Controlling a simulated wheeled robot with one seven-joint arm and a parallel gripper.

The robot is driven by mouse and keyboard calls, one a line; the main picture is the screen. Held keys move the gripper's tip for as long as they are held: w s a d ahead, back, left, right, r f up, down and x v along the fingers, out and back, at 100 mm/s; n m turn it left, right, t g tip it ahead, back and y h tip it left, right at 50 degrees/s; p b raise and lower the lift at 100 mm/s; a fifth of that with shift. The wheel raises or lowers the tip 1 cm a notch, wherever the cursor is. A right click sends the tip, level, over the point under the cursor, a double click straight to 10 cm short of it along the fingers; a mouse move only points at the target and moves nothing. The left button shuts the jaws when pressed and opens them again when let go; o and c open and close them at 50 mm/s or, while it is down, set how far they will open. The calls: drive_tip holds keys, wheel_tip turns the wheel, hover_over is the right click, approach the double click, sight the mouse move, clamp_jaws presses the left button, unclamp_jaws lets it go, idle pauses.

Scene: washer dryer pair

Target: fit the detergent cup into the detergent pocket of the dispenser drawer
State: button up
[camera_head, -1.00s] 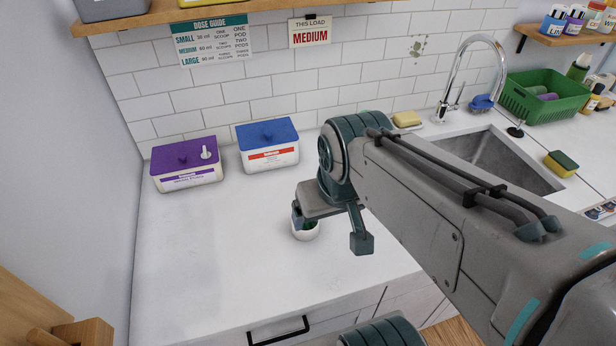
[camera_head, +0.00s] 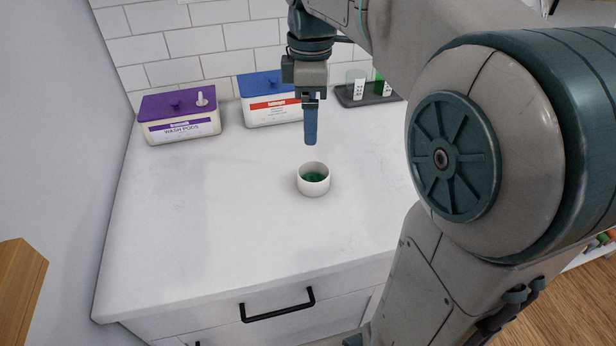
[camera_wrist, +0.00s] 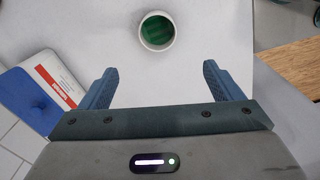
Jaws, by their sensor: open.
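The detergent cup (camera_head: 313,181) is a small white round cup with green contents, standing upright on the white counter. In the wrist view the cup (camera_wrist: 157,31) lies beyond the fingertips, roughly centred between them and apart from them. My gripper (camera_head: 310,140) points down above and a little behind the cup in the head view. In the wrist view my gripper (camera_wrist: 158,78) has its two blue fingers spread wide with nothing between them. The dispenser drawer and its detergent pocket are not in view.
A purple-lidded wash pods box (camera_head: 180,117) and a blue-lidded box (camera_head: 270,108) stand against the tiled wall. A dark tray (camera_head: 368,98) with small containers is at the back right. The counter (camera_head: 200,225) around the cup is clear. A black-handled drawer (camera_head: 278,306) is below.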

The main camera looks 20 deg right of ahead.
approach(312, 166)
drive_tip(key=s+a+f, duration=0.1)
drive_tip(key=s+f, duration=0.1)
drive_tip(key=s, duration=0.1)
drive_tip(key=shift+f+b, duration=0.75)
drive_tip(key=shift+f, duration=2)
drive_tip(key=c, duration=1.2)
drive_tip(key=shift+o, duration=0.2)
drive_tip(key=shift+r, duration=0.2)
